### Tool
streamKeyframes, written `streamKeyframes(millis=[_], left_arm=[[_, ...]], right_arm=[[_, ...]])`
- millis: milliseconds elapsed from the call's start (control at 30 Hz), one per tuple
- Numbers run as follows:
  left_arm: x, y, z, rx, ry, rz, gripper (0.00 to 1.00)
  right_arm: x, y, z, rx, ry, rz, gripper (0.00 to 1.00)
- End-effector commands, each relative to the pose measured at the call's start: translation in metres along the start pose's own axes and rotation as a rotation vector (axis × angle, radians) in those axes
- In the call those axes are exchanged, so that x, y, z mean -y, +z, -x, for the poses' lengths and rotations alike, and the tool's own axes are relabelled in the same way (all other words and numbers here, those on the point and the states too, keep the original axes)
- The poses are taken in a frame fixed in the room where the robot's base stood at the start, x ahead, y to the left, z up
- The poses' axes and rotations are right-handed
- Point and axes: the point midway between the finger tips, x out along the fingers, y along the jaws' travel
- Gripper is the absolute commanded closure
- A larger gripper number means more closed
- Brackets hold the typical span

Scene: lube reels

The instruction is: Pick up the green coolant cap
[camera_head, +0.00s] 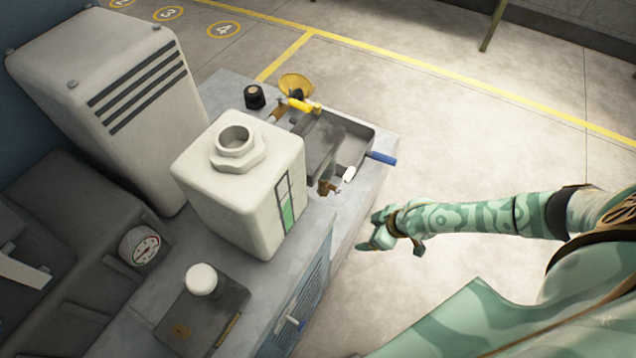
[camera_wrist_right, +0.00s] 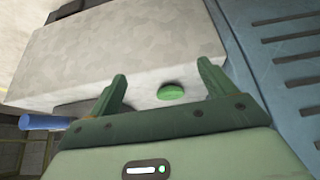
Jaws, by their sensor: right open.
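The green coolant cap (camera_wrist_right: 171,92) shows in the right wrist view as a small round disc on a light grey surface. It appears between the two fingers of my right gripper (camera_wrist_right: 162,74), closer to the right finger; whether they touch it I cannot tell. The fingers are spread apart with nothing held. In the head view my right gripper (camera_head: 374,236) is at the right side of the grey bench, beyond its edge. I cannot make out the cap in the head view. A white coolant tank (camera_head: 240,190) with an open neck stands on the bench. My left gripper is not seen.
A grey tray (camera_head: 352,152) with tools and a blue handle (camera_head: 381,158) lies on the bench's far part. A black cap (camera_head: 254,97) and a yellow funnel (camera_head: 296,84) stand behind it. A white round cap (camera_head: 201,279) and a gauge (camera_head: 142,246) are nearer.

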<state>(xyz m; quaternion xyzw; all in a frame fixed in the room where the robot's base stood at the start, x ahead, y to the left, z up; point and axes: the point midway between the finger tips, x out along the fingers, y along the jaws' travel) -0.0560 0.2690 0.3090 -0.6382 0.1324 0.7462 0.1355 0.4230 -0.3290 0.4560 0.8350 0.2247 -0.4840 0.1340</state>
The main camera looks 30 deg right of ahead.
Motion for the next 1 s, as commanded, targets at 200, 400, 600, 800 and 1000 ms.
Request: streamKeyframes(millis=[200, 400, 600, 800, 1000], left_arm=[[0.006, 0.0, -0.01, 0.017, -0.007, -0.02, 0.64], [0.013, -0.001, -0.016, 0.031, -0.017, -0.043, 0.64], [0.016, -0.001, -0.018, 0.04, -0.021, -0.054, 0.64], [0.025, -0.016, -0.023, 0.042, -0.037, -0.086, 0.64], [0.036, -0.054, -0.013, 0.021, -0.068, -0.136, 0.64]], right_arm=[[-0.001, -0.034, -0.02, -0.002, -0.011, -0.002, 0.17], [-0.001, -0.068, -0.039, 0.0, -0.01, -0.002, 0.17], [-0.001, -0.083, -0.046, 0.0, -0.009, -0.002, 0.17], [0.0, -0.103, -0.068, 0.005, -0.01, -0.002, 0.17], [-0.001, -0.103, -0.085, 0.003, -0.009, -0.003, 0.17]])
